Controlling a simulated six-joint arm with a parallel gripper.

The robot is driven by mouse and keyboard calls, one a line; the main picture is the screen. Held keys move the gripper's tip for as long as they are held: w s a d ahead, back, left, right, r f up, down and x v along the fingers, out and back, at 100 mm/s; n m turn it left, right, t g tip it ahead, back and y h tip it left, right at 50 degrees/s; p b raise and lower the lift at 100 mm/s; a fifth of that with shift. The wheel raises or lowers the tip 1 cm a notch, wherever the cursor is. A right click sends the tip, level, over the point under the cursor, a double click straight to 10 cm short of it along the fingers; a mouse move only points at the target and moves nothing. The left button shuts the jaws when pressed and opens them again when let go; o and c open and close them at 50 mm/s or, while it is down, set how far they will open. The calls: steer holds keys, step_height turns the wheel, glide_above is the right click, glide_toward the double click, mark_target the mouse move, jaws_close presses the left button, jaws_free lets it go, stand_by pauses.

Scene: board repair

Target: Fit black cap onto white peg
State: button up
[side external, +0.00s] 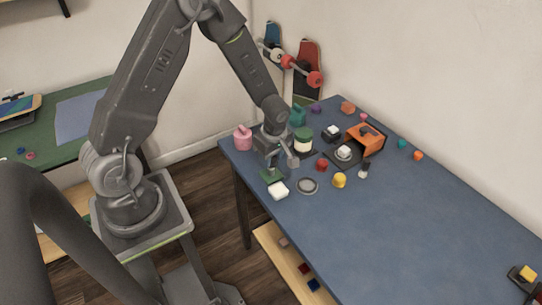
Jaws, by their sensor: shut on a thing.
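My gripper (273,163) points down over the near left part of the blue table, shut on a small dark green piece (271,176). That piece is just above or beside a white block (278,190); I cannot tell if they touch. A white peg-like piece (344,152) stands on a dark square base (337,160) right of my gripper. Behind it is a black piece with a white top (331,132). A small black and white piece (363,172) lies to the right. I cannot tell which of these black pieces is the cap.
An orange holder (368,138) stands behind the base. A green-and-white jar (303,140) and a pink pot (242,138) are close to my gripper. A grey ring (308,185), yellow piece (340,180) and red piece (321,164) lie nearby. The right table area is mostly clear.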

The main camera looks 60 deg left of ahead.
mark_target(274, 158)
steer(key=shift+f, duration=0.15)
steer(key=shift+f, duration=1.05)
steer(key=shift+f, duration=0.6)
stand_by(0.5)
steer(key=o, duration=0.6)
steer(key=shift+r, duration=0.15)
steer(key=shift+w+d+r, duration=0.1)
steer(key=shift+d+r, duration=0.1)
steer(key=shift+r, duration=1.6)
steer(key=shift+s+d+r, duration=0.1)
steer(key=shift+d+r, duration=0.15)
steer(key=shift+r, duration=1.5)
steer(key=shift+w+d+r, duration=0.1)
steer(key=shift+d+r, duration=0.1)
steer(key=shift+r, duration=1.6)
